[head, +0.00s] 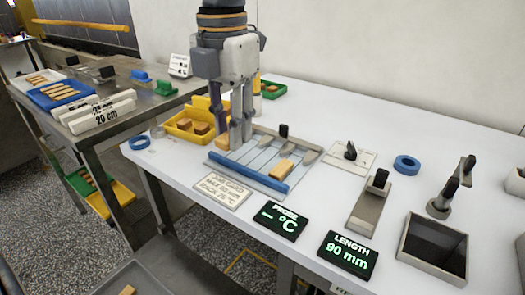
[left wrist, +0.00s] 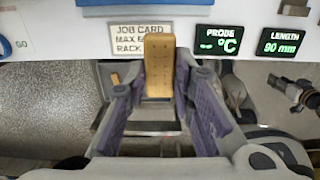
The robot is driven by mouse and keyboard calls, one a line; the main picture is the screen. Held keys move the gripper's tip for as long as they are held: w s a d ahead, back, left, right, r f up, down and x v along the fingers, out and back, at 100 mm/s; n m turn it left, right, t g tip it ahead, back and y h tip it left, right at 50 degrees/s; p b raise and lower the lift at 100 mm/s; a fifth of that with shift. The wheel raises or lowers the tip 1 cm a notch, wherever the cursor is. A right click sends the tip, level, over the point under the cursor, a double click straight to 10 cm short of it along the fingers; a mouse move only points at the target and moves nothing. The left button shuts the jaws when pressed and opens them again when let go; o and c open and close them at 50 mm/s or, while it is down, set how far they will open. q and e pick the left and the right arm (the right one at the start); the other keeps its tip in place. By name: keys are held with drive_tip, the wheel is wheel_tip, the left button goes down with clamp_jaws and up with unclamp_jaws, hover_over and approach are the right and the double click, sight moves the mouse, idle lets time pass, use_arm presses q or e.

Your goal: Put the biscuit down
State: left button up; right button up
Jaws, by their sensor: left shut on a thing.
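My left gripper (head: 235,140) points down over the left part of the slatted rack (head: 246,160) and is shut. In the left wrist view, a golden-brown oblong biscuit (left wrist: 159,65) stands out from between the fingertips of the left gripper (left wrist: 161,84). Another biscuit (head: 281,169) lies on the rack, right of the gripper. A dark jointed part at the right edge of the left wrist view may be my right gripper (left wrist: 300,95); its jaws are unclear.
A yellow tray (head: 176,134) with biscuits stands behind left. A job card (head: 222,193), a probe display (head: 280,221) and a length display reading 90 mm (head: 346,255) line the front edge. A dark open bin (head: 432,249) is at right.

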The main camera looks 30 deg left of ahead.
sight(257, 164)
use_arm(q)
drive_tip(key=w+f, duration=0.3)
drive_tip(key=w+a+f, duration=0.1)
drive_tip(key=w+f, duration=0.2)
drive_tip(key=f, duration=0.1)
drive_tip(key=w+f, duration=0.4)
drive_tip(key=shift+w+a+f, duration=0.1)
drive_tip(key=shift+a+f, duration=0.1)
drive_tip(key=shift+a, duration=0.1)
drive_tip(key=shift+f, duration=0.1)
drive_tip(key=shift+f, duration=0.1)
drive_tip(key=o, duration=0.5)
drive_tip(key=shift+f, duration=0.1)
drive_tip(key=o, duration=0.4)
